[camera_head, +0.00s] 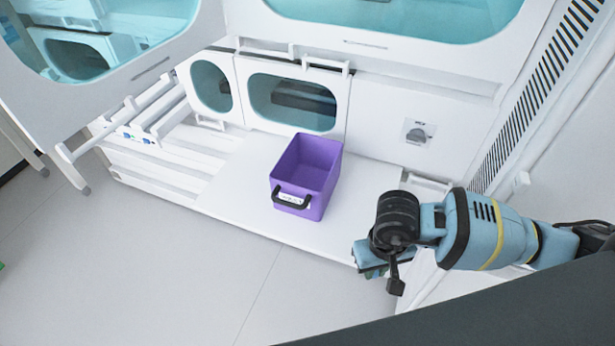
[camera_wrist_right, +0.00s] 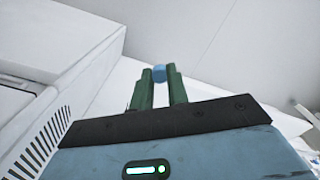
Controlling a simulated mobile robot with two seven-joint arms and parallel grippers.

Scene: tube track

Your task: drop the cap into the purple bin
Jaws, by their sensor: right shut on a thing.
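The purple bin (camera_head: 318,160) stands on the white deck in the middle of the head view, with a black handle and a white label on its front. It looks empty from what I see of its inside. My right gripper (camera_head: 370,267) is to the right of the bin and nearer to me, its fingers mostly hidden by the wrist. In the right wrist view its green fingers (camera_wrist_right: 160,84) are shut on a small blue cap (camera_wrist_right: 159,73) held between the fingertips. The cap does not show clearly in the head view. My left gripper is in neither view.
A white cabinet wall with oval windows (camera_head: 292,101) rises behind the bin. A dark knob (camera_head: 418,134) sits on the wall to the right. White rails (camera_head: 150,117) and a slotted rack lie at the left. The deck (camera_head: 240,190) left of the bin is clear.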

